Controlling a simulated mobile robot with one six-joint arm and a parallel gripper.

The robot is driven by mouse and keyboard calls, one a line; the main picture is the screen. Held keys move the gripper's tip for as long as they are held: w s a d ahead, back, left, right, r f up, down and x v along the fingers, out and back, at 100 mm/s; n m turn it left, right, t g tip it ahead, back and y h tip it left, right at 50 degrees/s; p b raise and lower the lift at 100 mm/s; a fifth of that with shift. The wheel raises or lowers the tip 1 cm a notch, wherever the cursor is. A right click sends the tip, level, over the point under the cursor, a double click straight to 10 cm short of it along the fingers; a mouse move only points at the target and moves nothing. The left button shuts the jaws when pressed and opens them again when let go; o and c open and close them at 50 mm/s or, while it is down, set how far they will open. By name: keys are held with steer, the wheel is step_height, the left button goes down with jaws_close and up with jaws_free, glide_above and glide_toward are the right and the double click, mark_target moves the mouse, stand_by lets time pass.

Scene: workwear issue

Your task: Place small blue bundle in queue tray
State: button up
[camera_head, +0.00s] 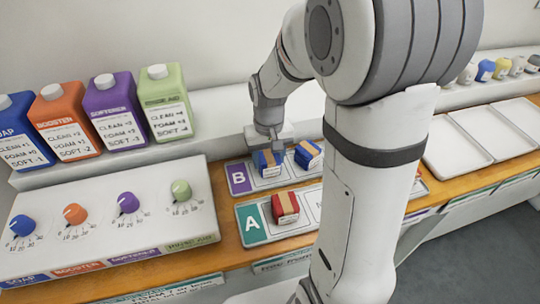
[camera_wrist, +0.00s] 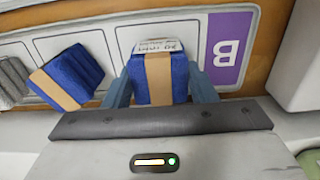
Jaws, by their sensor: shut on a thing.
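My gripper (camera_head: 268,145) is shut on a blue bundle (camera_head: 262,163) with a tan band, at the first slot of tray B (camera_head: 238,181). In the wrist view the held bundle (camera_wrist: 180,78) sits between the two fingers (camera_wrist: 158,95), beside the purple B label. I cannot tell whether it rests on the tray. A second blue bundle (camera_head: 308,155) with a tan band lies turned in the slot beside it; it also shows in the wrist view (camera_wrist: 75,68). No tray in view is legibly marked as a queue tray.
Tray A (camera_head: 252,228), with a red bundle (camera_head: 285,207), lies in front of tray B. A dial panel (camera_head: 110,220) and several coloured jugs (camera_head: 115,108) stand at left. Empty white trays (camera_head: 455,143) are at right. A grey item (camera_wrist: 12,78) shows at the wrist view's left.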

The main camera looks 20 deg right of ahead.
mark_target(269, 156)
steer(key=shift+f, duration=0.15)
steer(key=o, duration=1)
step_height(269, 156, up, 12)
steer(key=s+t, duration=0.1)
steer(key=s, duration=0.3)
steer(key=s+f, duration=0.1)
steer(key=s, duration=0.4)
steer(key=s+t, duration=0.1)
steer(key=s, duration=0.4)
steer(key=shift+d+f+t+p, duration=0.15)
steer(key=shift+t+p, duration=0.15)
steer(key=shift+p, duration=0.05)
